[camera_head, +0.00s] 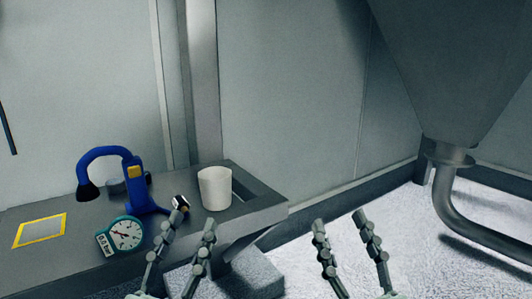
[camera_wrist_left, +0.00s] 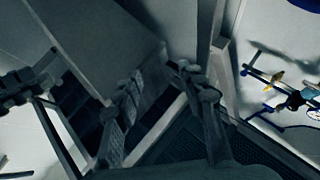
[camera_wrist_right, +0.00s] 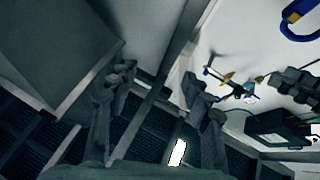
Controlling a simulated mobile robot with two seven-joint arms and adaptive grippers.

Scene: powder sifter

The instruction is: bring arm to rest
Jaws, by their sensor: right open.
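My left gripper (camera_head: 194,221) is in front of the grey bench, with its fingers apart and nothing between them. My right gripper (camera_head: 339,219) is to the right of it, over the pale speckled floor. Its fingers are spread and empty. Both grippers point up and away in the head view, side by side with a gap between them. In the left wrist view the left fingers (camera_wrist_left: 165,82) frame only background. In the right wrist view the right fingers (camera_wrist_right: 157,88) also hold nothing.
The grey bench (camera_head: 75,268) carries a white cup (camera_head: 215,188), a blue device (camera_head: 134,187), a round teal gauge (camera_head: 125,234) and a yellow-framed square (camera_head: 40,231). A metal hopper (camera_head: 455,70) with a bent pipe (camera_head: 450,200) stands at right. The floor (camera_head: 395,225) between is clear.

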